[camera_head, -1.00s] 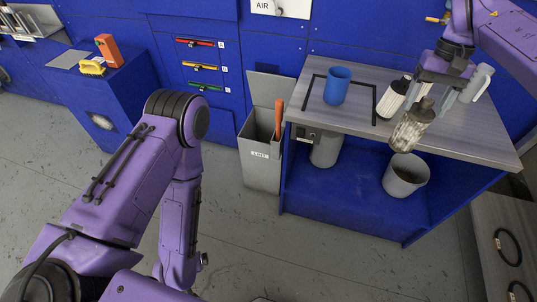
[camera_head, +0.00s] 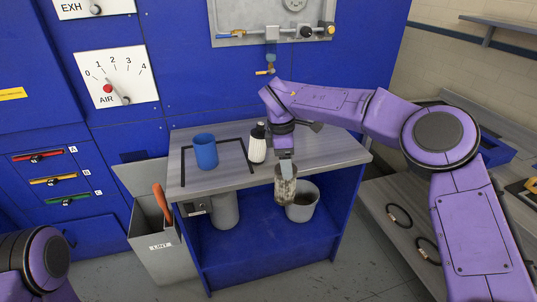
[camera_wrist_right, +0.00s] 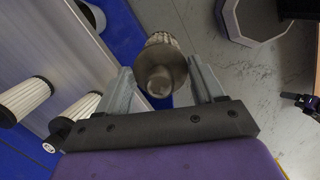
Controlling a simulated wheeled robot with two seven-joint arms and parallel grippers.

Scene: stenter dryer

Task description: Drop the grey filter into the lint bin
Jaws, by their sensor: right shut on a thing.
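The grey filter (camera_head: 286,188) is a dirty, pleated cylinder. My right gripper (camera_head: 286,168) is shut on its upper end and holds it hanging at the front edge of the bench, apart from the lint bin. In the right wrist view the filter (camera_wrist_right: 162,62) sits between the two fingers of the right gripper (camera_wrist_right: 162,82), end towards the camera. The lint bin (camera_head: 165,262) is a grey box marked LINT, standing on the floor left of the bench. Its lid stands raised and its top is open.
On the bench (camera_head: 225,180) stand a blue cup (camera_head: 205,151) and a white filter with a black top (camera_head: 257,148). An orange handle (camera_head: 162,203) sticks up at the lint bin. A grey bucket (camera_head: 302,208) and a grey cylinder (camera_head: 225,211) stand below on the blue shelf.

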